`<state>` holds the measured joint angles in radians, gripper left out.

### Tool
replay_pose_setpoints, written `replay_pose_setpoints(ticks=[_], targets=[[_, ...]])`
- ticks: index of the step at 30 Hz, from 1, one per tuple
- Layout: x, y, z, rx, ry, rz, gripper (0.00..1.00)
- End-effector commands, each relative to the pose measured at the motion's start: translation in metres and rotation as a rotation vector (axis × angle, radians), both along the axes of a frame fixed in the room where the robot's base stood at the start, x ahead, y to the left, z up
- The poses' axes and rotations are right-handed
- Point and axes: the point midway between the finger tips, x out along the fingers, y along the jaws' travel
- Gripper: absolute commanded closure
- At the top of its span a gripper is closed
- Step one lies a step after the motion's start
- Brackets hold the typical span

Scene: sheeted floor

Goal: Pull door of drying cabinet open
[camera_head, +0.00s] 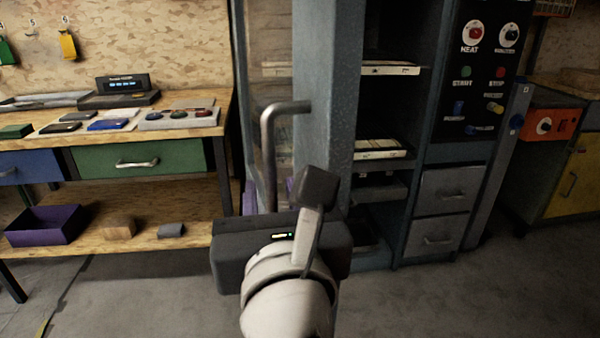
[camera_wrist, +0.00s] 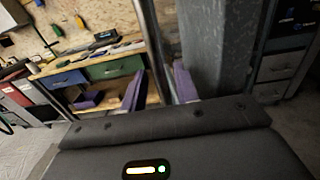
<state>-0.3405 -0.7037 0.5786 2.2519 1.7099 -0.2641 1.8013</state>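The drying cabinet (camera_head: 400,110) is tall and grey, with dark shelves showing to the right of its door. The door (camera_head: 328,90) stands partly open, its thick speckled edge toward me; it also shows in the wrist view (camera_wrist: 215,45). A bent metal bar handle (camera_head: 268,150) is on the door's left side. My gripper (camera_head: 268,193) is at the handle's lower part. In the wrist view its two purple fingers (camera_wrist: 158,85) are apart, with the handle bar (camera_wrist: 150,40) between them and gaps beside it. Contact cannot be made out.
A wooden workbench (camera_head: 200,128) with a green drawer (camera_head: 140,160) stands at left; a purple bin (camera_head: 45,226) is on its lower shelf. Small grey drawers (camera_head: 445,190) and a control panel (camera_head: 480,90) are at right. The floor (camera_head: 130,290) in front is clear.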

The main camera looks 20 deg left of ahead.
Motion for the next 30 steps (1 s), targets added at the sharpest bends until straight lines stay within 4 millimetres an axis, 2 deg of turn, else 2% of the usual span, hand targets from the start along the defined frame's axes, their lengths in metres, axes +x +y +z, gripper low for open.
replay_pose_setpoints(ticks=[1, 6, 12, 30], targets=[[-0.01, -0.004, 0.004, 0.002, -0.002, 0.005, 0.7], [-0.031, -0.016, 0.001, 0.003, -0.001, 0.006, 0.7], [-0.046, -0.026, 0.001, 0.003, -0.001, 0.003, 0.7], [-0.049, -0.028, 0.001, 0.0, -0.001, 0.0, 0.7]])
